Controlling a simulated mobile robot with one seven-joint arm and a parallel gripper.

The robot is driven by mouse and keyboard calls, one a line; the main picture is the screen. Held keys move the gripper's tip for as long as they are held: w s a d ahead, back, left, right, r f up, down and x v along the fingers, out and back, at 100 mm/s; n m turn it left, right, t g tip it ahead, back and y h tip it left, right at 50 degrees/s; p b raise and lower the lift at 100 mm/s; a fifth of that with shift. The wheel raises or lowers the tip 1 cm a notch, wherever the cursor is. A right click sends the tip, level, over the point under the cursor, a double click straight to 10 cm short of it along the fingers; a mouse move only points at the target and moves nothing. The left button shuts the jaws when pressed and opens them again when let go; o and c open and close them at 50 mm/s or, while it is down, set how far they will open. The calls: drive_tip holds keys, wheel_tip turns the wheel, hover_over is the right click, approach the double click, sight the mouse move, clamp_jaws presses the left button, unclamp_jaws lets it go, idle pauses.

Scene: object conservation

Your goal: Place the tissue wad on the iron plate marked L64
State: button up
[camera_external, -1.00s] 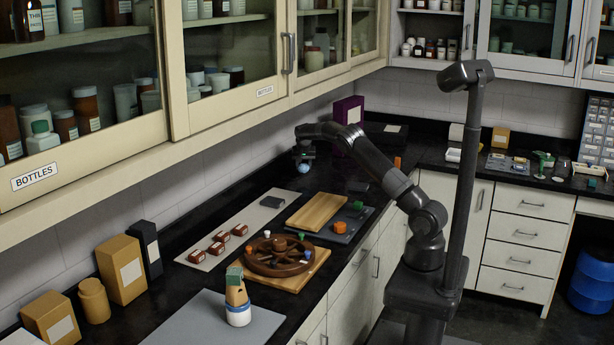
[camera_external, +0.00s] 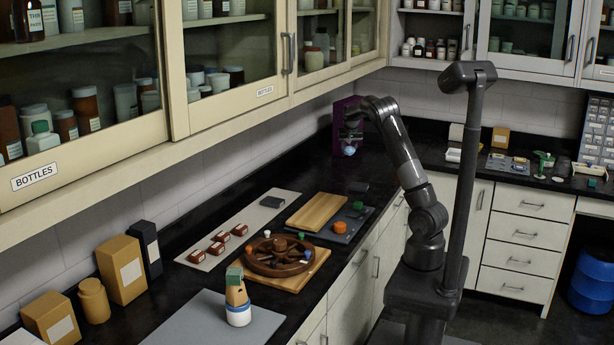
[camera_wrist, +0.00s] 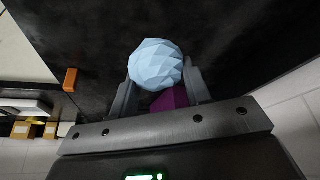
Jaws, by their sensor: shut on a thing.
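The tissue wad is a pale blue faceted ball (camera_wrist: 156,65), held between the two fingers of my gripper (camera_wrist: 158,88) in the wrist view. In the external view, my gripper (camera_external: 350,138) is at the back of the counter, in front of the purple box, with the wad (camera_external: 349,151) below it, above the counter. A dark plate (camera_external: 271,201) lies on the pale grey sheet, and another dark flat piece (camera_external: 357,187) lies on the black counter. I cannot read L64 on either, so I cannot tell which is the iron plate.
A purple box (camera_external: 343,112) stands behind my gripper, partly hidden. A wooden board (camera_external: 317,211), a brown spoked wheel (camera_external: 277,257) and several small brown blocks (camera_external: 218,248) lie nearer. An orange block (camera_wrist: 70,80) shows in the wrist view. Upper cabinets (camera_external: 230,60) overhang the left counter.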

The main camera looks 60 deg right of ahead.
drive_tip(key=s+a+n, duration=0.1)
drive_tip(key=s+a, duration=0.2)
drive_tip(key=s, duration=1.5)
hover_over(357, 183)
drive_tip(key=s+a, duration=0.1)
drive_tip(key=shift+t, duration=0.4)
wheel_tip(357, 183, down, 7)
drive_tip(key=shift+s+a+f, duration=0.15)
drive_tip(key=shift+f, duration=2.05)
drive_tip(key=shift+f, duration=0.2)
drive_tip(key=o, duration=1)
drive_tip(key=shift+c, duration=0.2)
